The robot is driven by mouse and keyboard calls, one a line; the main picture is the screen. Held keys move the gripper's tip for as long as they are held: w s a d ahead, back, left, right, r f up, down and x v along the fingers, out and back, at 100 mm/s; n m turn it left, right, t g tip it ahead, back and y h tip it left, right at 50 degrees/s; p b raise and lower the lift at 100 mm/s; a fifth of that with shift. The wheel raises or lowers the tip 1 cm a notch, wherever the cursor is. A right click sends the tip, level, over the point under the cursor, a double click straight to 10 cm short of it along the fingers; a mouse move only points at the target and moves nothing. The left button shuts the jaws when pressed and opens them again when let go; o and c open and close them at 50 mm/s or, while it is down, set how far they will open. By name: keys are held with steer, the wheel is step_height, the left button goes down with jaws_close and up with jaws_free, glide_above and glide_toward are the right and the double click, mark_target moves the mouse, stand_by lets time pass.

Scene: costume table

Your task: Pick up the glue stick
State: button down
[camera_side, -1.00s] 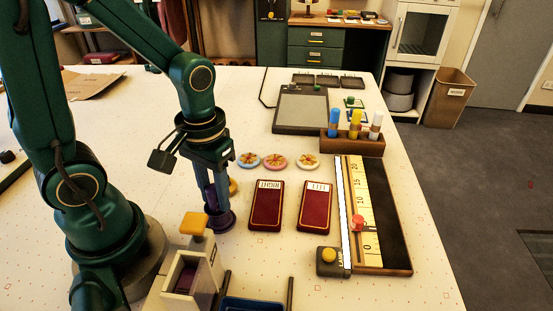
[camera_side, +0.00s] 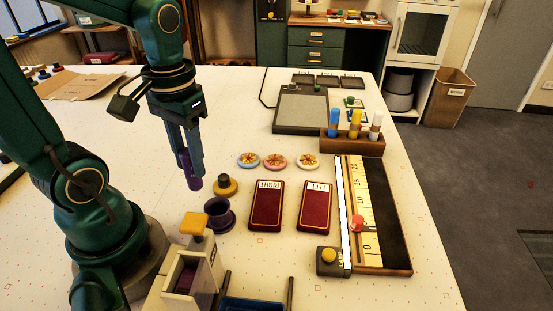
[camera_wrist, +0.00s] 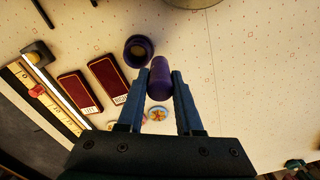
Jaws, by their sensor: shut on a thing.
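My gripper (camera_side: 190,168) is shut on a purple glue stick (camera_side: 192,170) and holds it above the table, left of the red boxes. In the wrist view, the purple stick (camera_wrist: 159,79) stands out between the two fingers of my gripper (camera_wrist: 159,82). The round purple holder (camera_side: 219,214) stands on the table below and to the right of the stick, with its open top showing. It also shows in the wrist view (camera_wrist: 138,50), apart from the stick.
A yellow disc with a dark knob (camera_side: 227,187) lies just behind the holder. Two dark red boxes (camera_side: 266,206) lie to the right. Several round patterned discs (camera_side: 275,161) lie behind them. A rack (camera_side: 352,144) with blue, yellow and white sticks stands farther back.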

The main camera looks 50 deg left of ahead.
steer(key=s+a+r, duration=0.3)
steer(key=a+r, duration=0.1)
steer(key=a, duration=0.3)
steer(key=shift+s+r, duration=0.15)
steer(key=shift+r, duration=0.15)
stand_by(0.4)
